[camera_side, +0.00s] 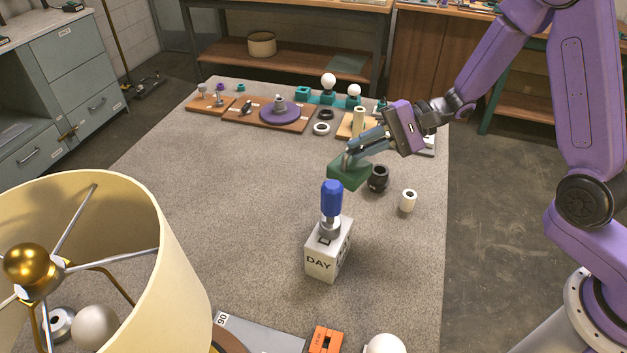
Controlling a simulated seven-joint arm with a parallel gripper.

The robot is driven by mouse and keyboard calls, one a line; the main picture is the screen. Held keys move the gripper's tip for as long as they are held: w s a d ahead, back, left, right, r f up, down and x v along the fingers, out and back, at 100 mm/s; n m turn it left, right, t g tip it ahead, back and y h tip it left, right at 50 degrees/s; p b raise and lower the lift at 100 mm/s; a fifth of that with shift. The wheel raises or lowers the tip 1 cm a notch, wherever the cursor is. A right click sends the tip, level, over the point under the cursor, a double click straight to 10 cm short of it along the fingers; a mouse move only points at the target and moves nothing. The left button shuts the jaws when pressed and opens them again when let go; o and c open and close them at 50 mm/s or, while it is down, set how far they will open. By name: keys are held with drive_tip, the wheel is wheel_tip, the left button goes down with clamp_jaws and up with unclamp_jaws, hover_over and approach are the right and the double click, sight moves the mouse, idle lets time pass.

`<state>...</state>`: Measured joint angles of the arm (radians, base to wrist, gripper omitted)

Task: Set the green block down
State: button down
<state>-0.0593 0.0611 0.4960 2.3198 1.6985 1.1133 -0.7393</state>
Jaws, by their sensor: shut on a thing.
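The green block (349,174) is a dark green box, tilted, held at the fingertips of my gripper (352,156). My gripper reaches in from the right and is shut on the block. The block appears to be above the grey table mat (235,190), just behind a blue-handled tool. Whether its lower edge touches anything cannot be told from this view. The fingers hide part of its upper face.
The blue-handled tool (331,198) stands in a white block marked DAY (327,253). A black ring part (378,179) and a white cylinder (408,200) stand to the right. A lampshade (165,265) fills the front left. The mat's left-middle is clear.

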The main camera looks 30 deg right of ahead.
drive_tip(key=shift+w+a+f, duration=0.85)
drive_tip(key=shift+w+f, duration=1.25)
drive_tip(key=shift+w, duration=0.1)
drive_tip(key=shift+w+a+f, duration=0.9)
drive_tip(key=shift+w+f, duration=1.2)
drive_tip(key=shift+w, duration=0.05)
drive_tip(key=shift+w+a+f, duration=0.85)
drive_tip(key=shift+w+f, duration=1.25)
drive_tip(key=shift+w, duration=0.1)
drive_tip(key=c, duration=1.5)
unclamp_jaws()
drive_tip(key=shift+s+f, duration=0.1)
drive_tip(key=shift+f, duration=0.1)
drive_tip(key=o, duration=0.4)
drive_tip(key=shift+c, duration=0.2)
drive_tip(key=shift+d+r, duration=0.1)
drive_tip(key=shift+d, duration=0.05)
drive_tip(key=v, duration=1.1)
drive_tip(key=shift+d+r, duration=0.15)
drive_tip(key=shift+d, duration=0.2)
